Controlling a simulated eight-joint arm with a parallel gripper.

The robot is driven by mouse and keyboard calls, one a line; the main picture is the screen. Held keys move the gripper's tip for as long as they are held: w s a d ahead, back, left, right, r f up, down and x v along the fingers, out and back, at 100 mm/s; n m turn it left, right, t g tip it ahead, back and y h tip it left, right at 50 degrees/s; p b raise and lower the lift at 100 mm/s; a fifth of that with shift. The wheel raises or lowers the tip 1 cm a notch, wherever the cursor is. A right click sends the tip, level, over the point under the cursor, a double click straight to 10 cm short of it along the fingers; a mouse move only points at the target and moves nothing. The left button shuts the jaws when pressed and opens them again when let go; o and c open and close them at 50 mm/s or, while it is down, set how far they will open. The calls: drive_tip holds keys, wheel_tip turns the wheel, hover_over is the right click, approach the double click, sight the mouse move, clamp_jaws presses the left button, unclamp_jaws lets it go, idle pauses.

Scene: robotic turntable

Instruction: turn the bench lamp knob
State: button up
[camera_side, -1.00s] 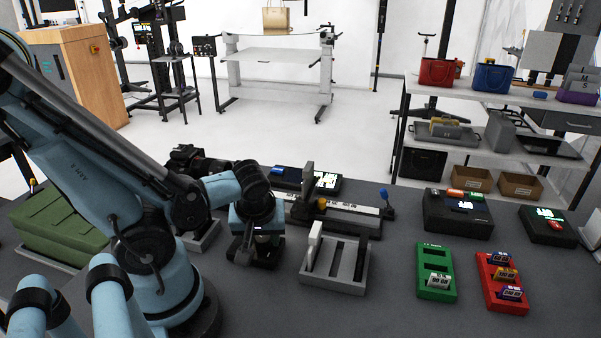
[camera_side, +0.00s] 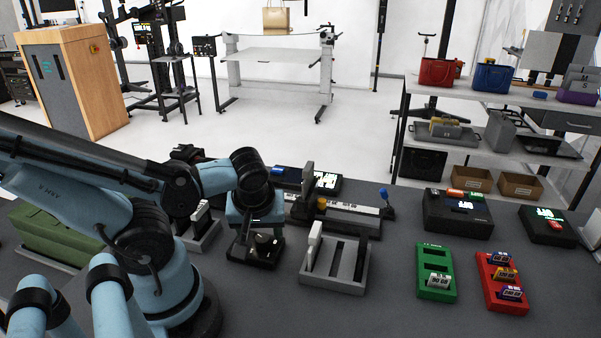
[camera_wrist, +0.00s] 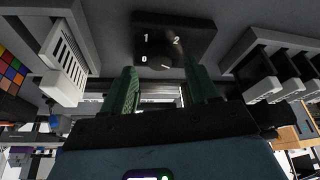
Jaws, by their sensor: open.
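The black lamp box (camera_side: 258,257) stands on the dark bench, with a dark knob (camera_side: 264,239) on top. In the wrist view the box (camera_wrist: 150,28) shows the white marks 0, 1 and 2. The knob is hard to tell from the box face there; a short white line near the lower edge may be its pointer. My gripper (camera_side: 248,232) is above the box and looks apart from the knob. In the wrist view my gripper (camera_wrist: 165,86) shows two green fingers spread apart, with nothing between them.
A grey slotted rack (camera_side: 335,285) stands just right of the box, and a rail fixture (camera_side: 345,220) lies behind it. A green tray (camera_side: 436,290) and a red tray (camera_side: 503,297) are farther right. A green case (camera_side: 50,225) is at the left.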

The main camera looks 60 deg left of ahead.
sight(263, 242)
drive_tip(key=shift+v, duration=2.35)
wheel_tip(263, 242, up, 4)
drive_tip(key=d+n+g, duration=0.1)
drive_tip(key=d+n, duration=0.1)
drive_tip(key=n, duration=0.2)
drive_tip(key=shift+w+a+x, duration=0.1)
drive_tip(key=shift+a+x, duration=0.05)
drive_tip(key=shift+x, duration=2.85)
drive_tip(key=shift+w+a+x, duration=0.15)
drive_tip(key=shift+x, duration=2.85)
drive_tip(key=shift+r, duration=0.15)
drive_tip(key=shift+y, duration=0.3)
